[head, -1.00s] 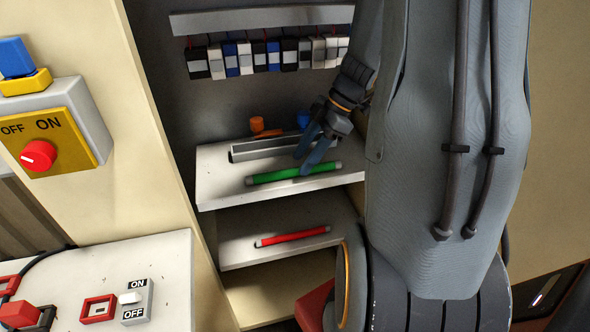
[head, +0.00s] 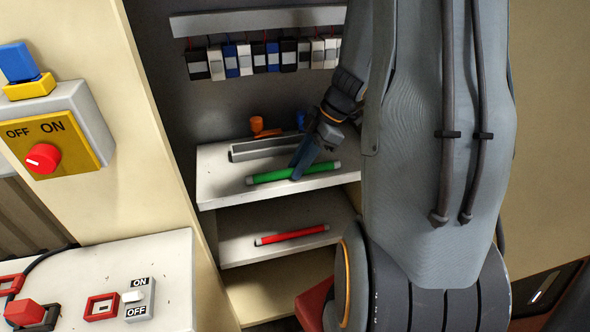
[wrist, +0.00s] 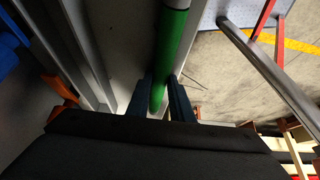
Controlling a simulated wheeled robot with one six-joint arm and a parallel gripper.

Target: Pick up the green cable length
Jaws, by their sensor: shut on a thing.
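The green cable length (head: 271,176) is a straight green rod with grey ends. It lies along the front of the upper white shelf (head: 212,191) in the cabinet. My gripper (head: 301,172) reaches down from the upper right and is shut on the rod, right of its middle. In the wrist view the green cable length (wrist: 174,48) runs between the two blue fingers of my gripper (wrist: 161,102). I cannot tell whether the rod is clear of the shelf.
A grey channel (head: 262,149), an orange item (head: 257,125) and a blue item (head: 301,121) are behind the rod. A red cable length (head: 291,235) lies on the lower shelf. Several breakers (head: 245,58) hang above. A switch panel (head: 58,142) stands at left.

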